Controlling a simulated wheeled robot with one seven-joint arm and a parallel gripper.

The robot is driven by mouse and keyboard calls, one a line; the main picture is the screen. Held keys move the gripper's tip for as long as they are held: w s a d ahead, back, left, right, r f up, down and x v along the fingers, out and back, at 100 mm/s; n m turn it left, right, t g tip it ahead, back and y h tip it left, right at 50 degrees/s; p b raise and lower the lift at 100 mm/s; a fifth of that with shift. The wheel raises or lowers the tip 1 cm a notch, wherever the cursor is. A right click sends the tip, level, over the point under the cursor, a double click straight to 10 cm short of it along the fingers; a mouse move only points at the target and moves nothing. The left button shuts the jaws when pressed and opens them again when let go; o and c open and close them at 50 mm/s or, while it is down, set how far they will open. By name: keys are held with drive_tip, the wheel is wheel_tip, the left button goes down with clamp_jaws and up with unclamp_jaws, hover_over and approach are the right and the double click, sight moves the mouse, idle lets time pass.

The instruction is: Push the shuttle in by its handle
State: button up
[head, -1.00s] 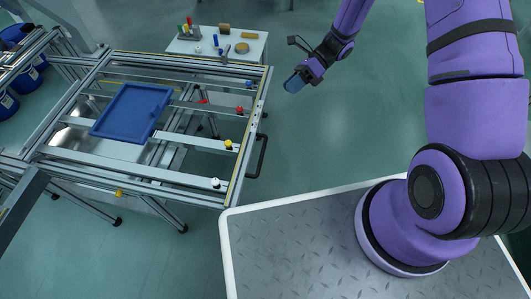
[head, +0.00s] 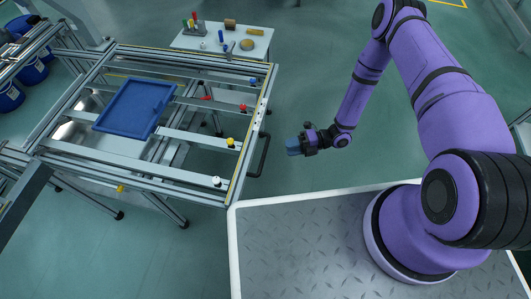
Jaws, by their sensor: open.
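The shuttle appears to be the sliding metal frame (head: 195,177) of the panel fixture, with a blue panel (head: 133,107) lying on it. A black bar handle (head: 264,156) stands out from the frame's right side. Coloured knobs sit along that side, among them a yellow one (head: 230,143) and a white one (head: 216,181). My gripper (head: 291,147) is to the right of the handle, apart from it, and points left towards it. It holds nothing that I can see. Its fingertips are small and blurred in this view.
A small white table (head: 222,42) with tools and blocks stands behind the fixture. Blue drums (head: 10,95) are at the far left. My own base platform fills the lower right. Green floor (head: 330,100) is clear around my gripper.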

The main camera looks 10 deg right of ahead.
sight(264, 153)
drive_tip(key=a, duration=0.3)
drive_tip(key=a+f, duration=0.1)
drive_tip(key=a, duration=0.3)
drive_tip(key=a+f, duration=0.1)
drive_tip(key=a, duration=0.2)
drive_tip(key=shift+s+a, duration=0.2)
drive_tip(key=shift+s, duration=0.05)
clamp_jaws()
